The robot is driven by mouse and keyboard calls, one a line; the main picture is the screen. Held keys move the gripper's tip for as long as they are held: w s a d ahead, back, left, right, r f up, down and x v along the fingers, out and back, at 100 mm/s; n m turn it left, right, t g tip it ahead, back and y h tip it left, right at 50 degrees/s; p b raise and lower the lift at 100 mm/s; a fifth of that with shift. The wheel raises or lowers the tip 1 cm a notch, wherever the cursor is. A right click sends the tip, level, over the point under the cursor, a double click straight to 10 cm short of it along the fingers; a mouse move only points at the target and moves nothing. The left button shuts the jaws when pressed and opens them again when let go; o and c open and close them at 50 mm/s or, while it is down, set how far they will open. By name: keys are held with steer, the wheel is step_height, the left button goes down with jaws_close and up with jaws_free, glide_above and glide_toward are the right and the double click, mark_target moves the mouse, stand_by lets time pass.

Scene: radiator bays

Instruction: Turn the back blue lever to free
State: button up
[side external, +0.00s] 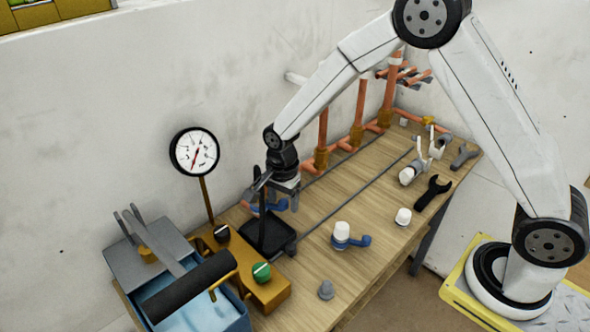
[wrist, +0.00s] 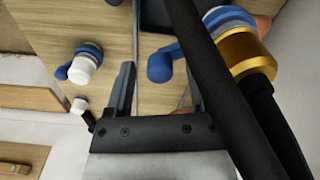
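The back blue lever (side external: 281,205) sits near the wall, partly hidden by my gripper (side external: 280,200). In the wrist view its blue handle (wrist: 162,66) lies between and just beyond the fingertips of my gripper (wrist: 159,76), beside a brass fitting (wrist: 245,55). My gripper is open, with a wide gap between its fingers. I cannot tell whether a finger touches the handle. The front blue lever with a white cap (side external: 343,236) stands on the bench and shows at the left in the wrist view (wrist: 82,66).
A black post and base (side external: 270,235) stand close to my gripper. A gauge (side external: 195,151), a brass block with a green knob (side external: 261,271) and a blue toolbox (side external: 215,315) are to the left. Copper pipes (side external: 360,105) line the wall. A black spanner (side external: 433,192) lies on the right.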

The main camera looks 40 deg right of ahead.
jaws_close()
stand_by(1.3)
